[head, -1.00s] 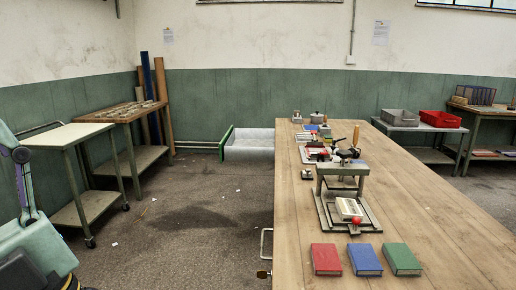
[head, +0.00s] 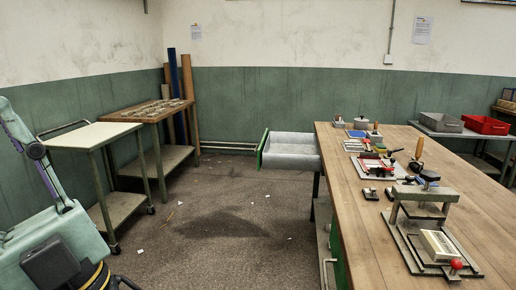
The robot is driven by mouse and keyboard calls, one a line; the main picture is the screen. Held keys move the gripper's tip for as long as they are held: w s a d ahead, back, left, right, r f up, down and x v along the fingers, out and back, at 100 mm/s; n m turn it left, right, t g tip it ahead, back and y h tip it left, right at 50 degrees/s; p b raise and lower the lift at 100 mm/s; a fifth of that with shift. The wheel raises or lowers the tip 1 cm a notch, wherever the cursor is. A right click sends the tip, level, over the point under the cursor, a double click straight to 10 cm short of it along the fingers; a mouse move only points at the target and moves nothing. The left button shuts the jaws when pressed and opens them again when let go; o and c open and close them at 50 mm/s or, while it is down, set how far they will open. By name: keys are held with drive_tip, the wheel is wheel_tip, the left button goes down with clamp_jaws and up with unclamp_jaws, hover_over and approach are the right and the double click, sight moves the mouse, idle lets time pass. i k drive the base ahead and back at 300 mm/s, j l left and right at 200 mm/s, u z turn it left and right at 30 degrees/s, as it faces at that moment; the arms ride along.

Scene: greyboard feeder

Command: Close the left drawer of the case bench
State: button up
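The case bench (head: 350,200) has a long wooden top and stands on the right in the head view. An open drawer (head: 292,160) sticks out to the left from its far end. The drawer has a pale grey inside and a green front panel (head: 263,149) on its left. The inside looks empty, as far as it shows. A metal handle (head: 325,272) sits lower on the near part of the bench's left side. My gripper is not in view; only parts of my arm show at the left edge, well apart from the drawer.
A pale-topped trolley (head: 90,136) and a wooden side table (head: 150,113) stand along the left wall. Dark floor (head: 215,235) with small scraps lies open between them and the bench. A press (head: 425,225) and several tools stand on the bench top.

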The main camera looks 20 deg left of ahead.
sight(283, 150)
drive_tip(key=i+j, duration=0.15)
drive_tip(key=j, duration=0.25)
drive_tip(key=i+j, duration=0.2)
drive_tip(key=j, duration=0.15)
drive_tip(key=i+j, duration=0.15)
drive_tip(key=j, duration=0.25)
drive_tip(key=i+j, duration=0.2)
drive_tip(key=j, duration=0.15)
drive_tip(key=i+j, duration=0.15)
drive_tip(key=j, duration=0.25)
drive_tip(key=i+j, duration=0.2)
drive_tip(key=j, duration=0.15)
drive_tip(key=i+j, duration=0.15)
drive_tip(key=j, duration=0.25)
drive_tip(key=i+j, duration=0.2)
drive_tip(key=j, duration=0.15)
drive_tip(key=i+j+u, duration=0.15)
drive_tip(key=i, duration=0.35)
drive_tip(key=i+j+u, duration=0.2)
drive_tip(key=i, duration=0.3)
